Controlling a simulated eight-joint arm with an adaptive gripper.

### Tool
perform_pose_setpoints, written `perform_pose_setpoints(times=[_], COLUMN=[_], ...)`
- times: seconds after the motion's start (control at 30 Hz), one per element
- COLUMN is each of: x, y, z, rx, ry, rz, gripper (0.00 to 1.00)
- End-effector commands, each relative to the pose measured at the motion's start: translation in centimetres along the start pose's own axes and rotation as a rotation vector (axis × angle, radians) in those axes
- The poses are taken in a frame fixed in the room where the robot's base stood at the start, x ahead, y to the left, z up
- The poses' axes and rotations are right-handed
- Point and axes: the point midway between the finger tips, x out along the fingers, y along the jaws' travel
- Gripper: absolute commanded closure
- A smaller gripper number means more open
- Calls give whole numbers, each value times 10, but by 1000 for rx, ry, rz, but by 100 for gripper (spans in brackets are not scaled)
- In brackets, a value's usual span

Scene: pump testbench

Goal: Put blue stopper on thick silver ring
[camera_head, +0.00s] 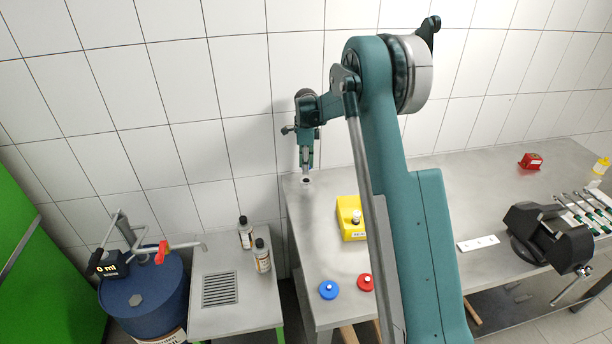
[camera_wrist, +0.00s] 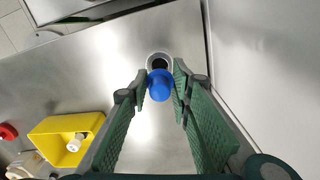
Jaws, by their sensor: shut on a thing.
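My gripper (camera_wrist: 158,84) is shut on the blue stopper (camera_wrist: 160,88), which sits between its fingertips in the wrist view. The thick silver ring (camera_wrist: 153,57), with a dark centre, shows just beyond the stopper and is partly covered by it. The stopper overlaps the ring's near edge in this view; I cannot tell whether they touch. In the head view my gripper (camera_head: 306,162) points down, just above the ring (camera_head: 307,182) at the table's back left corner. The stopper cannot be made out there.
A yellow box (camera_head: 350,218) with a white-topped part stands nearby on the table. A blue round piece (camera_head: 328,290) and a red one (camera_head: 365,282) lie at the front. A black vise (camera_head: 545,235) is right. A wall is close behind the ring.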

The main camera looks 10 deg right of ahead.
Motion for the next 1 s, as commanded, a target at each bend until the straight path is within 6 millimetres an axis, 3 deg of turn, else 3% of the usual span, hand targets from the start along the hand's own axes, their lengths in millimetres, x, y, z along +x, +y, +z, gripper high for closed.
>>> perform_pose_setpoints(times=[0.53,0.8,1.0], x=[13,40,48], y=[0,0,0], z=[0,0,0], rx=[0,0,0], ry=[0,0,0], rz=[0,0,0], gripper=[86,86,86])
